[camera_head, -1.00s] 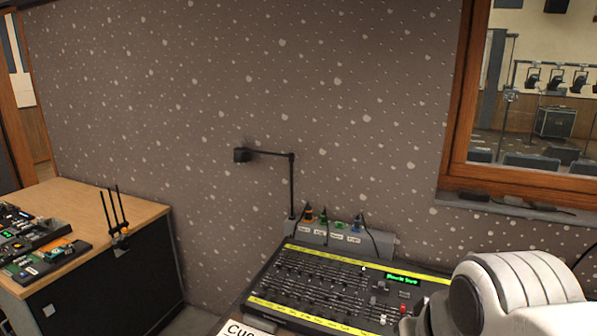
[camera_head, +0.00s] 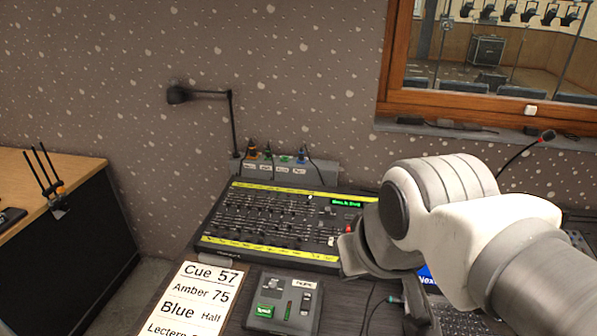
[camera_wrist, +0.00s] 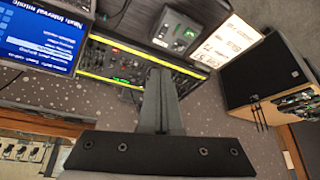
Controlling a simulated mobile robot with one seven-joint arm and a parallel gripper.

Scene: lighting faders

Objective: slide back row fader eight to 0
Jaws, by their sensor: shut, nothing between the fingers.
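The lighting console (camera_head: 262,252) is a dark desk with yellow label strips, rows of small faders and a green display. It stands against the wall in the head view. It also shows in the wrist view (camera_wrist: 100,73), partly covered by my fingers. The faders are too small to tell which is back row fader eight or where its knob sits. My gripper (camera_wrist: 161,72) is shut and empty in the wrist view, apart from the faders as far as I can tell. In the head view my arm covers the right side of the desk, and the fingertips cannot be made out.
A cue sheet (camera_head: 190,300) and a small control box (camera_head: 284,303) lie in front of the console. A lamp (camera_head: 232,125) on a thin post stands behind it. A monitor (camera_wrist: 40,38) is at the left in the wrist view.

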